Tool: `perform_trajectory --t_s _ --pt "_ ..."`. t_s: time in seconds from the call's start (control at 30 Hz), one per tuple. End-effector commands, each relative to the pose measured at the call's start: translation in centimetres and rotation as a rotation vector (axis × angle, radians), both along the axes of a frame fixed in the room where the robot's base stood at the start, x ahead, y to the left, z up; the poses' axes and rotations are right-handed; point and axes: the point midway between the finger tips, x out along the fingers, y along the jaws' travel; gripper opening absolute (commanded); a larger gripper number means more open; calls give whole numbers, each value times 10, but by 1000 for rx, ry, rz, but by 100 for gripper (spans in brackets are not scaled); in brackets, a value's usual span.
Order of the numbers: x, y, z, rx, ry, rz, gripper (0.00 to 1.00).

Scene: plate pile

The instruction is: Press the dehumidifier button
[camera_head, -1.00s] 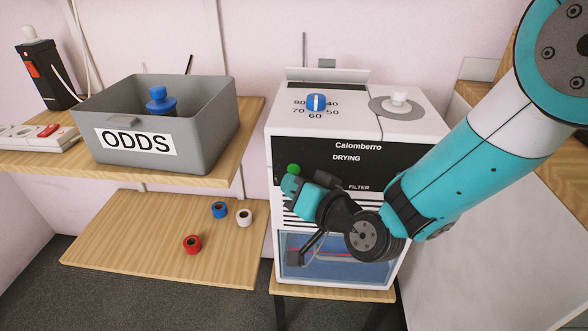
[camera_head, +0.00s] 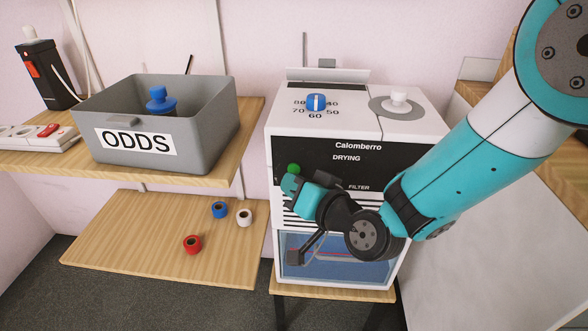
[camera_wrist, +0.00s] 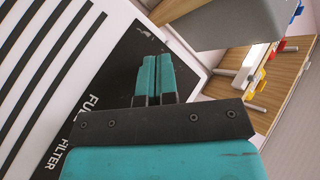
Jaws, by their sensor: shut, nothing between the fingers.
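The dehumidifier is a white box (camera_head: 432,126) with a black front panel (camera_head: 388,157) marked "Calomberro", "DRYING" and "FILTER". A green round button (camera_head: 293,169) shows at the left of that panel, just above my gripper (camera_head: 292,184) in the head view. My gripper is at the front of the machine, and its fingertips are hard to make out there. In the wrist view the two teal fingers (camera_wrist: 154,68) are together and empty, over the black panel (camera_wrist: 110,75). I cannot see the green button in the wrist view, nor tell whether the fingers touch the panel.
A grey bin (camera_head: 215,130) marked "ODDS" stands on the left shelf (camera_head: 245,135). Several tape rolls, one red (camera_head: 192,244), lie on the lower shelf (camera_head: 130,245). A blue dial (camera_head: 316,102) and a white knob (camera_head: 398,98) are on top of the machine.

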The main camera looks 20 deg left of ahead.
Motion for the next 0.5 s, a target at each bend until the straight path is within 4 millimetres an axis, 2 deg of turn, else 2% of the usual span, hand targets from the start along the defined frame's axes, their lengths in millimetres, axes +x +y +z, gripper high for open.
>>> perform_trajectory --t_s 0.2,0.5 --pt "7 1 0 0 0 0 0" --pt "8 1 0 0 0 0 0"
